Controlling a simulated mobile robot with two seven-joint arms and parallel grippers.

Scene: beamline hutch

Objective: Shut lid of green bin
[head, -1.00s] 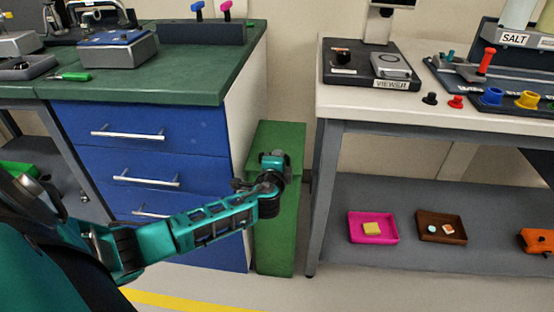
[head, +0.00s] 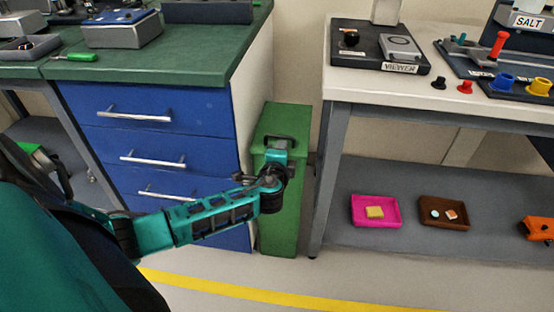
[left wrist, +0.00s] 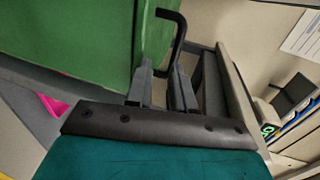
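The green bin (head: 279,225) stands on the floor between the blue drawer cabinet and the white-topped bench. Its lid (head: 287,118) looks down on top of the bin; I cannot tell whether it is fully shut. A dark bar handle (left wrist: 181,30) on the green surface shows in the left wrist view. My left gripper (left wrist: 163,66) has its two fingers apart, with the lower end of the handle at or between the fingertips; contact is unclear. In the head view my left gripper (head: 275,155) is at the bin's upper front and partly hides it. My right gripper is out of view.
The blue drawer cabinet (head: 160,130) with a green top is close on the left. The bench leg (head: 328,180) is close on the right. A pink tray (head: 375,222) and a brown tray (head: 457,222) lie on the lower shelf. Yellow-striped floor in front is clear.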

